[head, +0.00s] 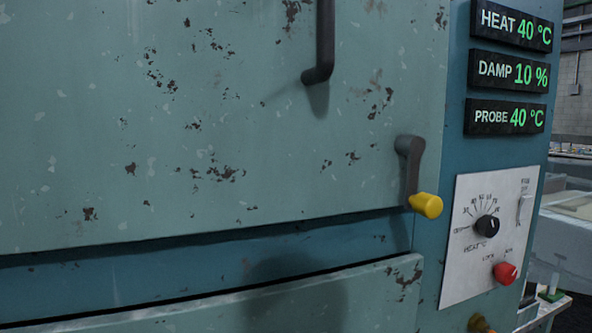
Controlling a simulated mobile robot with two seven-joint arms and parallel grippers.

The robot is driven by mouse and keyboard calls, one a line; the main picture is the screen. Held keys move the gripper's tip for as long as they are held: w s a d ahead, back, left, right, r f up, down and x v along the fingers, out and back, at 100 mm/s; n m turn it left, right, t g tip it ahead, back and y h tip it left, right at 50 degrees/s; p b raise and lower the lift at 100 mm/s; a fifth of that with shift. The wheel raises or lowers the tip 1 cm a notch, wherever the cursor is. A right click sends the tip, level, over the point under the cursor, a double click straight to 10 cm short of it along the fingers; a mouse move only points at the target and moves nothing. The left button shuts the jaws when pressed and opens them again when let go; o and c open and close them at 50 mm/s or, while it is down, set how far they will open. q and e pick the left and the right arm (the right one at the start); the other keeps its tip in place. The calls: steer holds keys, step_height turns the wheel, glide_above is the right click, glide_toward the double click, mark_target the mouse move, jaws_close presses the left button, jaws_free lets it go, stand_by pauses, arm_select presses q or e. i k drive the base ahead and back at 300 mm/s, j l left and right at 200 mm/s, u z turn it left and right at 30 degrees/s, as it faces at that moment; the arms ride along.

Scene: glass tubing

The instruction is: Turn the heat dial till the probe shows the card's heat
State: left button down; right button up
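The heat dial (487,226) is a black round knob on a pale panel (459,270) at the right, with a printed scale around it. Its exact pointer setting is too small to read. The probe display (505,117) reads 40 °C in green. Above it the heat display (511,25) reads 40 °C and the damp display (509,72) reads 10 %. The card is not in view.
A worn green door (200,120) fills the left, with a dark vertical handle (325,45). A grey lever with a yellow knob (426,205) juts out left of the panel. A red knob (505,273) sits below the dial. Benches stand beyond at the right.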

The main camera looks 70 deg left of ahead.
mark_target(487, 226)
steer(key=u, duration=4.75)
steer(key=k+l+z, duration=0.2)
steer(key=k+l, duration=0.3)
steer(key=k+l+z, duration=0.15)
steer(key=k+l, duration=0.3)
steer(key=l, duration=0.15)
